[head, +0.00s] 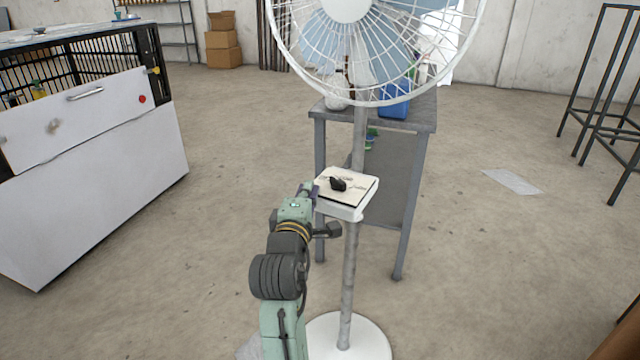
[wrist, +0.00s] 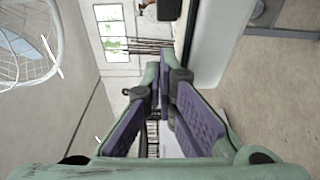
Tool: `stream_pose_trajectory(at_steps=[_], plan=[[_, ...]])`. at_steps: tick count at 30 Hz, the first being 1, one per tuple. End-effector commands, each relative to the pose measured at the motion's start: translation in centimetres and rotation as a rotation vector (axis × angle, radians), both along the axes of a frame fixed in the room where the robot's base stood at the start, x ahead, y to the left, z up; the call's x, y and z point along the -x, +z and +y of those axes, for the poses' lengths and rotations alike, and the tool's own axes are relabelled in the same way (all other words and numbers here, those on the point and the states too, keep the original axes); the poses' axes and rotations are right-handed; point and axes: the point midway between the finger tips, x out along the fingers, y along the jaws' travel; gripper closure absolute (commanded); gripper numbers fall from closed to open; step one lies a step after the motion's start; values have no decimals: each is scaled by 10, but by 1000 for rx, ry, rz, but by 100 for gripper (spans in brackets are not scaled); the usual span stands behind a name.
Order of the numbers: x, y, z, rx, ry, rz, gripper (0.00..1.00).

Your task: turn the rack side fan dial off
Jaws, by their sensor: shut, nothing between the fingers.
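The fan dial (head: 338,184) is a black knob on top of a white control box (head: 345,211) on the fan's pole. Its printed marks are too small to read. My gripper (head: 313,190) is at the left edge of the box, just left of the dial and apart from it. In the wrist view my gripper (wrist: 167,78) shows purple finger pads and is shut with nothing held. The dial (wrist: 168,9) shows dark at the top edge there, beside the white side of the box (wrist: 212,45).
The fan's cage (head: 375,85) rises above the box, and its round white base (head: 350,340) stands on the floor. A grey table (head: 410,122) with bottles and a blue container is behind the pole. A white cabinet (head: 100,160) stands at left. The floor between is clear.

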Motion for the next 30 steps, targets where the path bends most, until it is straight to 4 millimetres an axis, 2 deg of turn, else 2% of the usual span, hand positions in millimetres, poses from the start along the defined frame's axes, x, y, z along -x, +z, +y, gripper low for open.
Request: stream_pose_trajectory(at_steps=[1,7,30], plan=[[-4,2,-10,0,-7,1,100],[-15,1,-24,0,-4,0,100],[-24,0,-32,-1,-4,-2,100]])
